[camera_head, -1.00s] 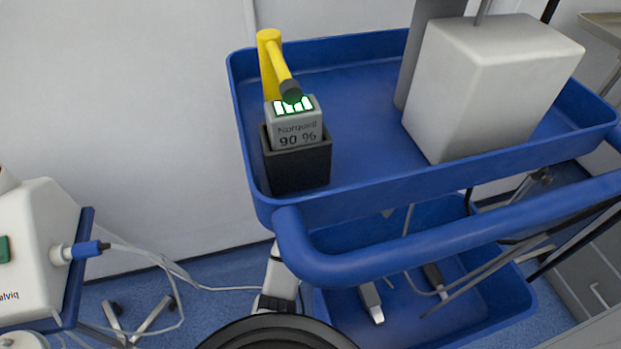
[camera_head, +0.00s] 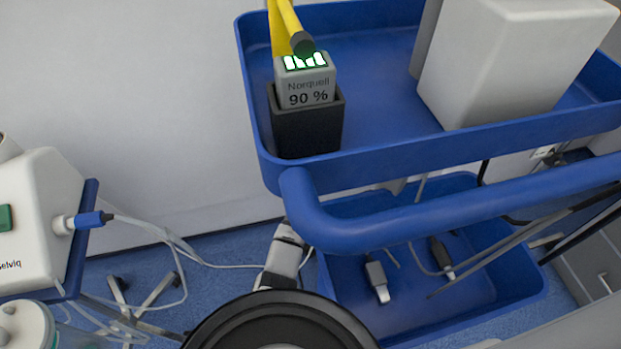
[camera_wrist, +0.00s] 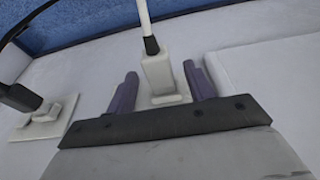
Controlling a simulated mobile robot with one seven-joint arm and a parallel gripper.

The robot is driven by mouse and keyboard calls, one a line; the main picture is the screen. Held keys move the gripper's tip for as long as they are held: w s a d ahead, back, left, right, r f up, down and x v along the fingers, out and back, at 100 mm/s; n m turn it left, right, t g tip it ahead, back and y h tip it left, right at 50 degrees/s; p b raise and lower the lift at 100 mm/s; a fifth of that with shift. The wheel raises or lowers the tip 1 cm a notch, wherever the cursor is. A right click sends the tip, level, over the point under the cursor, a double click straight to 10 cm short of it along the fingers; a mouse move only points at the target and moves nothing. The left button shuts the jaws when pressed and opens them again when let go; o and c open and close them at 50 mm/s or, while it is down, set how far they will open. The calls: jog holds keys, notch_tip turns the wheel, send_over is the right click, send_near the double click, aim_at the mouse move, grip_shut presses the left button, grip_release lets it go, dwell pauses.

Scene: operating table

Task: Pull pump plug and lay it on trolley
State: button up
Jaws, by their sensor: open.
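In the wrist view a white plug (camera_wrist: 157,75) with a dark sleeve and a white cable stands in a white plate. My gripper (camera_wrist: 166,84) is open, with its two dark purple fingers on either side of this plug; I cannot tell whether they touch it. My gripper does not show in the head view. The blue trolley (camera_head: 375,95) stands at the right in the head view. A white pump-like device (camera_head: 38,215) at the left has a blue connector (camera_head: 88,221) in its side; where its cable ends is unclear.
A black plug (camera_wrist: 20,97) sits in another plate left of my gripper. On the trolley are a battery unit (camera_head: 306,90) in a black holder, a yellow tool (camera_head: 288,25) and a white box (camera_head: 510,65). Part of the upper tray between them is bare. Cables cross the floor.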

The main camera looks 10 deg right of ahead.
grip_shut()
dwell(0.5)
jog(key=shift+r+g+p, duration=0.15)
jog(key=shift+g+p, duration=0.15)
jog(key=shift+p, duration=0.35)
jog(key=shift+s+p, duration=0.55)
jog(key=shift+p, duration=0.45)
dwell(0.5)
jog(key=shift+s+p, duration=0.15)
jog(key=shift+p, duration=0.2)
jog(key=shift+s+p, duration=0.55)
jog(key=shift+p, duration=0.2)
jog(key=shift+s+p, duration=0.3)
jog(key=shift+p, duration=0.05)
jog(key=shift+s+p, duration=0.5)
dwell(0.4)
